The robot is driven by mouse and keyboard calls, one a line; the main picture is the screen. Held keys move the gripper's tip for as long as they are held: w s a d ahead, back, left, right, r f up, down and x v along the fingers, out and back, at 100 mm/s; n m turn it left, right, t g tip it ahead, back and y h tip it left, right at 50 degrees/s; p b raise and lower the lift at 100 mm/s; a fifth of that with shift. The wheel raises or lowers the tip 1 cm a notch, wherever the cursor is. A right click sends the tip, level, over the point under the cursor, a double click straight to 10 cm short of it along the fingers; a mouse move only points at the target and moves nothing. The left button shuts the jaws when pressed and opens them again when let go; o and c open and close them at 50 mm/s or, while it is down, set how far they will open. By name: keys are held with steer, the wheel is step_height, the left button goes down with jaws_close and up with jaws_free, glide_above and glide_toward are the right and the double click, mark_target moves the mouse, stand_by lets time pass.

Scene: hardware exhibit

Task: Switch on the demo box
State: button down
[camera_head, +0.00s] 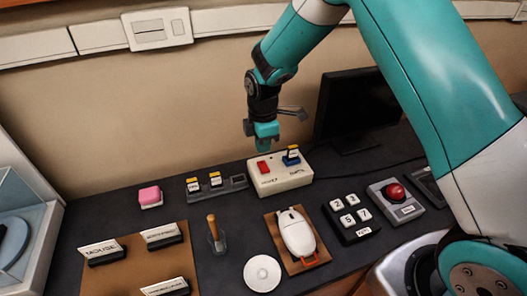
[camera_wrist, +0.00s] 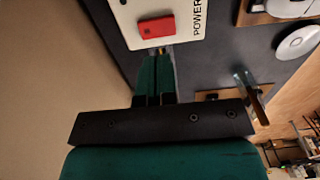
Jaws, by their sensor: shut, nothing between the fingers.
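The demo box (camera_head: 282,182) is a cream-white box on the dark counter against the wall. My gripper (camera_head: 264,148) is shut and empty, pointing down just above and behind the red switch. In the wrist view its fingertips (camera_wrist: 156,55) lie near the box's edge beside the switch. I cannot tell whether they touch the box.
A keycap strip (camera_head: 217,187) and a pink block (camera_head: 150,197) stand left of the box. A mouse on a wooden board (camera_head: 297,234), a number keypad (camera_head: 351,219) and a red button box (camera_head: 396,202) are in front and right. A dark monitor (camera_head: 357,106) stands behind right.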

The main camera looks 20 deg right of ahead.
step_height(320, 180, up, 8)
steer(key=b, duration=0.1)
steer(key=shift+f, duration=0.1)
steer(key=shift+w+b, duration=0.8)
steer(key=shift+b, duration=0.25)
steer(key=shift+s+f+p, duration=0.25)
steer(key=shift+s+f, duration=0.15)
steer(key=shift+f, duration=0.3)
steer(key=shift+s+f+p, duration=0.2)
steer(key=shift+s+f, duration=0.15)
steer(key=shift+f, duration=0.3)
